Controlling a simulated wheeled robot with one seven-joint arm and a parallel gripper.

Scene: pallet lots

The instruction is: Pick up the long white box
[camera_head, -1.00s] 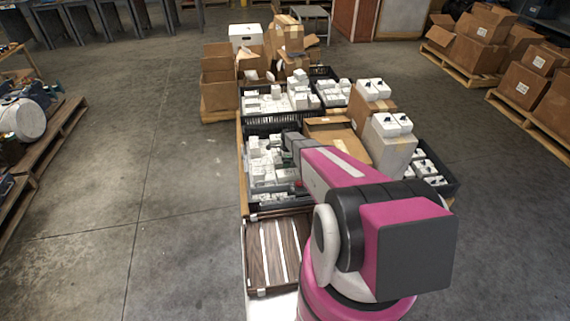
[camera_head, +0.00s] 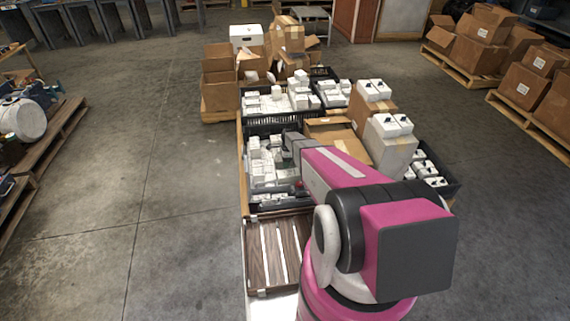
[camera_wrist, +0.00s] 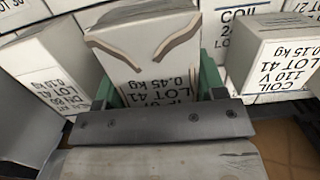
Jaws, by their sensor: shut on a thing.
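In the wrist view a white box (camera_wrist: 150,60) with brown strips and black print, including "LOT 41" and "0.45 kg", stands between the green fingers of my gripper (camera_wrist: 158,84). My gripper is shut on this box, with one finger at each side. Its lower end is hidden behind the gripper body. In the head view my arm reaches down over the near black crate (camera_head: 247,191), which holds several white boxes (camera_head: 262,170). My own arm hides most of the gripper and the held box there.
Other white boxes stand close on both sides, one marked "COIL 110 V" (camera_wrist: 275,55) at right and one at left (camera_wrist: 40,90). An open cardboard box (camera_head: 338,136) and a tall carton (camera_head: 390,148) stand right of the crate. The floor at left (camera_head: 185,200) is clear.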

